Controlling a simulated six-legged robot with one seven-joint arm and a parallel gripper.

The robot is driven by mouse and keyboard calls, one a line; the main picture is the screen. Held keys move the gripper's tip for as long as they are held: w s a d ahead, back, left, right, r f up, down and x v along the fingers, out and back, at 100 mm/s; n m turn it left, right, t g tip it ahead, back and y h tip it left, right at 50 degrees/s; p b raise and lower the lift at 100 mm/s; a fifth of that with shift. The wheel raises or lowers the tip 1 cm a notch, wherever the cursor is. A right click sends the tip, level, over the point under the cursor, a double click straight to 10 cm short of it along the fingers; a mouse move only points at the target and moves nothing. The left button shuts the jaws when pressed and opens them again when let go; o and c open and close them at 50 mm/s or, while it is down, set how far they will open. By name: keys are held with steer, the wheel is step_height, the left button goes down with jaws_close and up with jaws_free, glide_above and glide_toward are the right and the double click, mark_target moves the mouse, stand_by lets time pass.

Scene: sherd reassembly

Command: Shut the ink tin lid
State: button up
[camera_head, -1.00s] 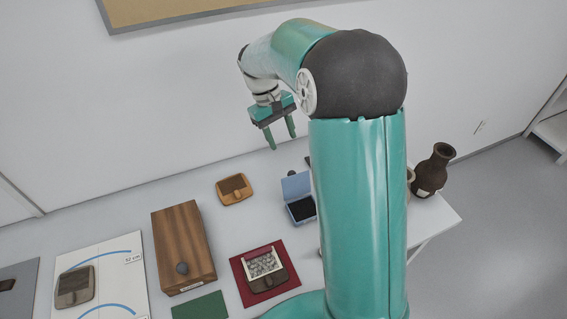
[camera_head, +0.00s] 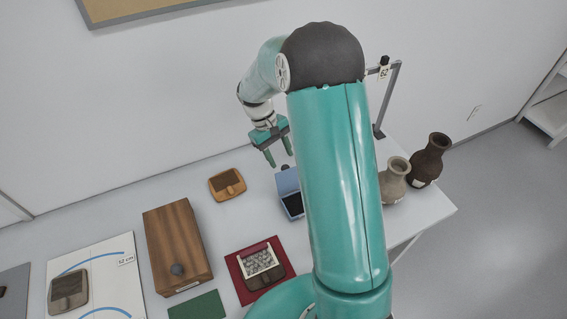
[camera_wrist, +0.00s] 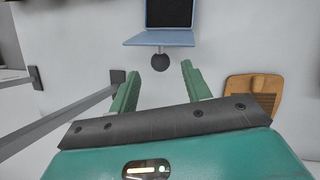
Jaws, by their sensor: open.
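The ink tin (camera_head: 293,205) is a small blue box with a dark pad inside, on the table left of my arm. Its blue lid (camera_head: 286,181) stands raised at the back; my arm hides the tin's right part. In the wrist view the lid (camera_wrist: 158,38) shows edge-on below the dark pad (camera_wrist: 169,12), with a dark round knob (camera_wrist: 160,62) next to its edge. My gripper (camera_head: 279,161) is open and empty, above and behind the lid. In the wrist view its fingers (camera_wrist: 158,78) lie either side of the knob, apart from the lid.
A wooden sherd tray (camera_head: 227,184) lies left of the tin. A wooden box (camera_head: 178,245), a red mat (camera_head: 238,278) and a green mat (camera_head: 198,308) are nearer. Two vases (camera_head: 394,180) (camera_head: 431,158) and a grey stand (camera_head: 388,100) are right of my arm.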

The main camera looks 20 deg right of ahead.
mark_target(284, 166)
steer(key=x, duration=0.4)
steer(key=shift+w+f, duration=0.1)
steer(key=shift+f, duration=0.05)
jaws_close()
